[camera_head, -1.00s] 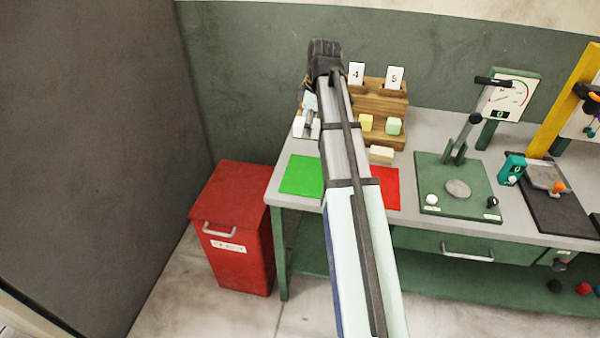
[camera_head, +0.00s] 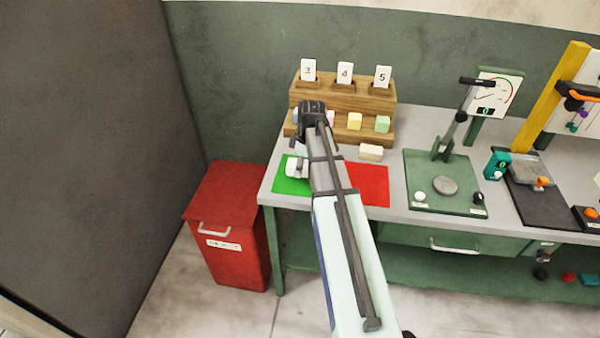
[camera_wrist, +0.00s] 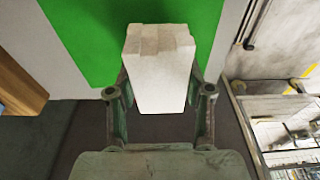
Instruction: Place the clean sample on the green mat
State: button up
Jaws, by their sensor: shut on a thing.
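My gripper (camera_wrist: 160,85) is shut on a pale whitish block, the sample (camera_wrist: 160,65), in the wrist view. The block sits between the two fingers, and its far end shows against the green mat (camera_wrist: 85,35). In the head view my gripper is mostly hidden behind my arm, and a white shape (camera_head: 293,168) shows beside the arm over the green mat (camera_head: 289,187). The mat lies at the table's left front, partly covered by my arm. I cannot tell the gap between block and mat.
A red mat (camera_head: 368,184) lies right of the green one. Behind stands a wooden rack (camera_head: 345,101) with numbered cards and coloured blocks. A cream block (camera_head: 371,152) lies before it. A green press (camera_head: 447,182) stands to the right. A red bin (camera_head: 230,225) stands left of the table.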

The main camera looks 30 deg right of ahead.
aim_at(305, 164)
jog(key=shift+f+p, duration=0.45)
jog(key=shift+f, duration=1.45)
jog(key=shift+f, duration=0.1)
jog(key=o, duration=0.9)
jog(key=shift+o, duration=0.2)
jog(key=r+b, duration=0.1)
jog(key=r, duration=0.3)
jog(key=d+r+b, duration=0.1)
jog(key=r, duration=0.3)
jog(key=s+r, duration=0.1)
jog(key=r, duration=0.3)
jog(key=shift+d+r+b, duration=0.1)
jog(key=shift+d+b, duration=0.1)
jog(key=shift+b, duration=0.2)
